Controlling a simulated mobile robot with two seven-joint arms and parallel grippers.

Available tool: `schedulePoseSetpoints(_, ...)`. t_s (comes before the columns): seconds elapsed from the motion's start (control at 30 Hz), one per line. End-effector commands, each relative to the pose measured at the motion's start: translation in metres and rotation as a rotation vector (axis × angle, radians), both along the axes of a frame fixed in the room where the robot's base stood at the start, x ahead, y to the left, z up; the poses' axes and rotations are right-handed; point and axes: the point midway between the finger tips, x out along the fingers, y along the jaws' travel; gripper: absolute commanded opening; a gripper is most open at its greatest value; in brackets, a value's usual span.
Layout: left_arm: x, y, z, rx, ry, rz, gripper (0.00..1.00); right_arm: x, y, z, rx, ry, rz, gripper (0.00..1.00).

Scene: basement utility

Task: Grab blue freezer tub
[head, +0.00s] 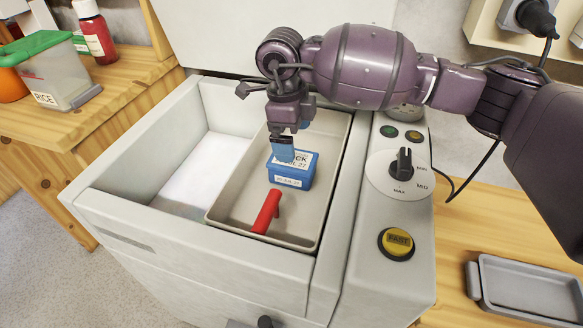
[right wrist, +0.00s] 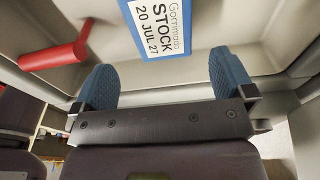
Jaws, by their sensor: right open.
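The blue freezer tub (head: 291,171) has a white label on its lid and another on its side. It sits upright in the grey tray of the open chest freezer. In the right wrist view its labelled lid (right wrist: 157,27) shows at the top, cut off by the frame edge; the label reads "STOCK 20 JUL 27". My right gripper (head: 283,150) points down at the tub's far side, partly covering its lid. In the wrist view its two blue fingers (right wrist: 166,82) are apart with nothing between them. Whether they touch the tub cannot be told. My left gripper is not in view.
A red bar-shaped handle (head: 267,211) is in the tray (head: 230,205), in front of the tub. The freezer walls (head: 335,215) surround it. A control panel with a dial (head: 400,177) lies right. A metal tray (head: 525,288) is lower right; a green-lidded container (head: 55,75) stands left.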

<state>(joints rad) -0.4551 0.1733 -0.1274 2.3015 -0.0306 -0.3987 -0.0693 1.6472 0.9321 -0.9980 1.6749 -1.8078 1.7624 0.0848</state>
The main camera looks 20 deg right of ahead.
Motion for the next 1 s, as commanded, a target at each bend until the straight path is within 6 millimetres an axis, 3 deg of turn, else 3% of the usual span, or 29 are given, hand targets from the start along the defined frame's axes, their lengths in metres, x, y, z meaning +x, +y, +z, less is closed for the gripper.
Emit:
schedulePoseSetpoints(0.03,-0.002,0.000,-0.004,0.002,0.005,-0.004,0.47,-0.001,-0.001,-0.014,0.001,0.008,0.000,1.00)
schedulePoseSetpoints(0.33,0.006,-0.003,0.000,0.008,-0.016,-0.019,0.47,0.000,-0.001,-0.033,0.002,0.005,0.000,1.00)
schedulePoseSetpoints(0.63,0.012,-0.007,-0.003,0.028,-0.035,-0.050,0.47,0.002,-0.001,-0.075,0.002,0.010,0.000,1.00)
schedulePoseSetpoints(0.93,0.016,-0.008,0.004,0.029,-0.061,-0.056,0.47,0.002,-0.001,-0.074,0.002,-0.002,0.000,1.00)
schedulePoseSetpoints(1.0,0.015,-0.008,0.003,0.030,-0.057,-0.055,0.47,0.002,-0.001,-0.074,0.003,-0.001,0.000,0.89)
